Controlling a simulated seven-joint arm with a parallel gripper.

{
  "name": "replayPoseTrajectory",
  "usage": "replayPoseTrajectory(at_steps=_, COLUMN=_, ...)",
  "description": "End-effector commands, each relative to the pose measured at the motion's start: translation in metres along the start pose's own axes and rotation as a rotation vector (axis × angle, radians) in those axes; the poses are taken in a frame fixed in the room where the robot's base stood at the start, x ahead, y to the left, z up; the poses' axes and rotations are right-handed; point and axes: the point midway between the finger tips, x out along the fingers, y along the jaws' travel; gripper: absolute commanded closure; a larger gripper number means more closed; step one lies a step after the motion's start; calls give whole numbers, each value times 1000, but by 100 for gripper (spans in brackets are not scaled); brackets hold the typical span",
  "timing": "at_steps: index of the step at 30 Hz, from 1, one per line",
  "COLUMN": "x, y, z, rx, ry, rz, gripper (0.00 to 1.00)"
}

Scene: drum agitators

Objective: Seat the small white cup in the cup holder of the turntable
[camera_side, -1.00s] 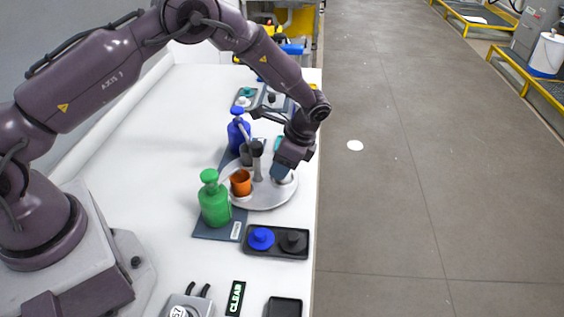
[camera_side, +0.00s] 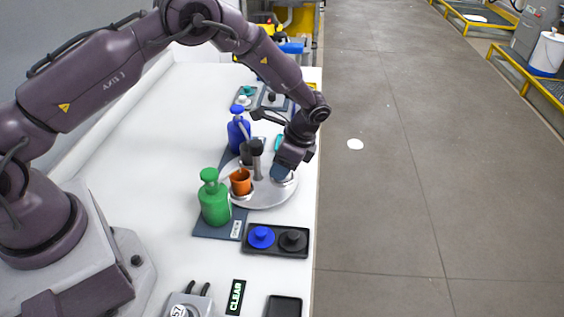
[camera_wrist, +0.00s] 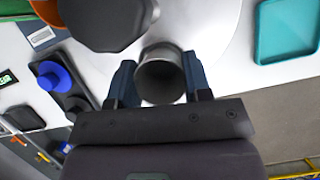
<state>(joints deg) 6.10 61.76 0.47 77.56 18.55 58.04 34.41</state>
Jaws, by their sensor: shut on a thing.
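My gripper (camera_wrist: 160,82) is shut on the small white cup (camera_wrist: 163,72), which looks grey in shade between the two blue fingertips. In the side view my gripper (camera_side: 280,173) is low over the right side of the round, light grey turntable (camera_side: 264,200). A pale bit of the cup or its holder shows at the fingertips there. The turntable also shows in the wrist view (camera_wrist: 218,25). The holder is mostly hidden, and I cannot tell whether the cup's base touches it. An orange cup (camera_side: 240,182) stands on the turntable's left side.
A dark post (camera_side: 257,165) rises from the turntable's middle, close to my gripper. A green bottle (camera_side: 214,202) and a blue bottle (camera_side: 237,135) stand left of it. A black tray (camera_side: 276,252) holds blue and black lids. A teal tray (camera_wrist: 288,30) lies nearby.

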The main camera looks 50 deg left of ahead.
Motion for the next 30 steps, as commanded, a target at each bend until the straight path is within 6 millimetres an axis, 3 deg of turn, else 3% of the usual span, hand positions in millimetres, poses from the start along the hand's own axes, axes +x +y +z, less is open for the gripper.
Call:
replayPoseTrajectory(at_steps=12, x=1, y=0, z=-1, rx=0, ry=0, rz=0, gripper=77)
replayPoseTrajectory(at_steps=13, x=1, y=0, z=-1, rx=0, ry=0, rz=0, gripper=51)
replayPoseTrajectory(at_steps=16, x=1, y=0, z=-1, rx=0, ry=0, rz=0, gripper=28)
replayPoseTrajectory(at_steps=28, x=1, y=0, z=0, rx=0, ry=0, rz=0, gripper=25)
replayPoseTrajectory(at_steps=30, x=1, y=0, z=0, rx=0, ry=0, rz=0, gripper=12)
